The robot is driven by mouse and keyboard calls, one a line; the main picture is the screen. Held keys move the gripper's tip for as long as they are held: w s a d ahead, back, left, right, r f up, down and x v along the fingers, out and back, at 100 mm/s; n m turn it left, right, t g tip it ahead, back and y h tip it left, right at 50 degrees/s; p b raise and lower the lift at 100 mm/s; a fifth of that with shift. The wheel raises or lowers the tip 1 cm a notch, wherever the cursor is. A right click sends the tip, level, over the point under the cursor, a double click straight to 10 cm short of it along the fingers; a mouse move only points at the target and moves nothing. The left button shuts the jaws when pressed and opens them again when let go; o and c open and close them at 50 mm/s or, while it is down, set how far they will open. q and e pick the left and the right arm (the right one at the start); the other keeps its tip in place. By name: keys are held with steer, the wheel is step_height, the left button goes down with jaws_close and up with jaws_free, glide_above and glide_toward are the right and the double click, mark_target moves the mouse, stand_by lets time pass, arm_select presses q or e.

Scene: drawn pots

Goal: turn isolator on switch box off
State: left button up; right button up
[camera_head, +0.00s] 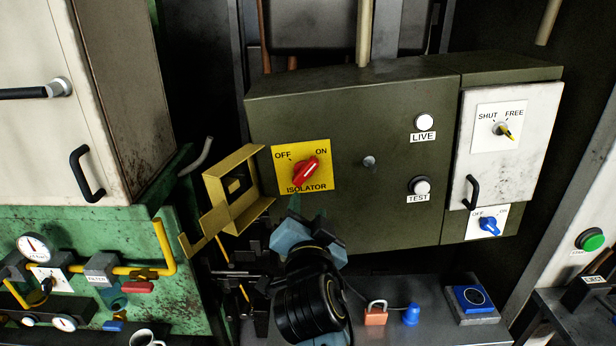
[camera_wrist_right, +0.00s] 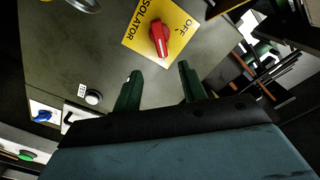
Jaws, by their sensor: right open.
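The olive switch box (camera_head: 340,115) carries a yellow isolator plate (camera_head: 319,150) marked OFF at upper left and ON at upper right. Its red knob (camera_head: 306,170) is tilted up and right, towards ON. In the right wrist view the red knob (camera_wrist_right: 158,38) lies ahead of the fingers. My right gripper (camera_head: 308,213) is open and empty, just below the plate and apart from the knob. A yellow guard frame (camera_head: 234,190) stands out left of the plate. Dark parts (camera_head: 247,272) at lower left may be my left gripper; its jaws cannot be made out.
A white door (camera_head: 500,160) with a SHUT/FREE switch and a blue OFF switch (camera_head: 489,226) are to the right. LIVE and TEST lamps (camera_head: 421,186) sit on the box. A red padlock (camera_head: 375,313), blue cone (camera_head: 411,314) and blue-topped block (camera_head: 473,298) stand on the bench below.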

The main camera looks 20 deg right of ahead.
mark_target(308, 172)
steer(key=p+x, duration=0.3)
steer(key=x, duration=1)
steer(key=shift+w+d, duration=0.1)
jaws_close()
